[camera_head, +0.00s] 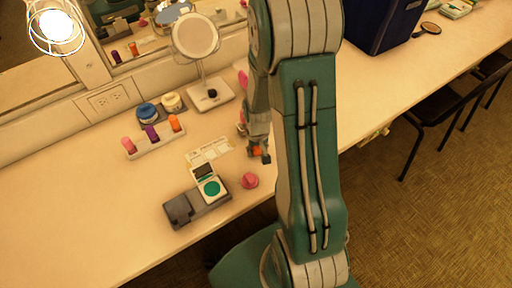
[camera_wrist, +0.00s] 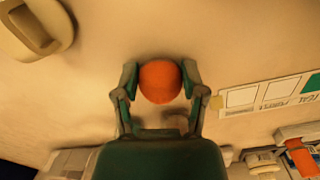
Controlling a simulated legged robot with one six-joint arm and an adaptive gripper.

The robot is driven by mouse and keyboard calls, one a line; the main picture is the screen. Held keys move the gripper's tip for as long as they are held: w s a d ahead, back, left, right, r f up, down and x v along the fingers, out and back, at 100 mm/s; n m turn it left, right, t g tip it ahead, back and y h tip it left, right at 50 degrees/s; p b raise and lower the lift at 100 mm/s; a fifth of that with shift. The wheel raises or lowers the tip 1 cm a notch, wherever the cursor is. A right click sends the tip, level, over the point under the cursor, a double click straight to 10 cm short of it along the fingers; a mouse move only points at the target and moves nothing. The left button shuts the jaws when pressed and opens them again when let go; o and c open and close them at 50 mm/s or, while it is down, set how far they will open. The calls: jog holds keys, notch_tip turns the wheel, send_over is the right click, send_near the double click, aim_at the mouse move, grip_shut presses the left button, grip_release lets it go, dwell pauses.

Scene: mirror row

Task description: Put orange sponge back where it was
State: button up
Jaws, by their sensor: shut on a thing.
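The orange sponge (camera_wrist: 159,82) is round and sits between the two fingers of my gripper (camera_wrist: 159,85) in the wrist view, with a finger against each side. In the head view my gripper (camera_head: 260,155) points down over the counter, and a small part of the orange sponge (camera_head: 257,151) shows at it. I cannot tell whether the sponge touches the counter. A pink sponge (camera_head: 249,181) sits on the counter just in front of my gripper.
A white rack (camera_head: 155,141) holds several coloured items. A round mirror (camera_head: 197,37) stands behind. A dark blue case (camera_head: 385,20) is at back right.

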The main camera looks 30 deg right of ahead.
jog(key=o, duration=1)
notch_tip(320, 180, up, 12)
notch_tip(320, 180, up, 12)
jog(key=n+t, duration=0.1)
jog(key=t, duration=0.2)
send_over(257, 149)
jog(key=s+a, duration=0.4)
jog(key=a, duration=0.2)
jog(key=shift+s+a+r+n+t, duration=0.25)
jog(key=shift+s+a+r+t, duration=0.35)
jog(key=shift+s+r, duration=0.65)
jog(key=shift+s+a+r+n+t, duration=0.3)
jog(key=shift+s+a+r, duration=0.7)
jog(key=shift+s, duration=0.5)
jog(key=shift+s+a+r+n+t, duration=0.35)
jog(key=shift+s+a+r, duration=0.35)
jog(key=shift+s+r, duration=0.55)
jog(key=shift+s+f, duration=0.1)
jog(key=shift+f, duration=0.05)
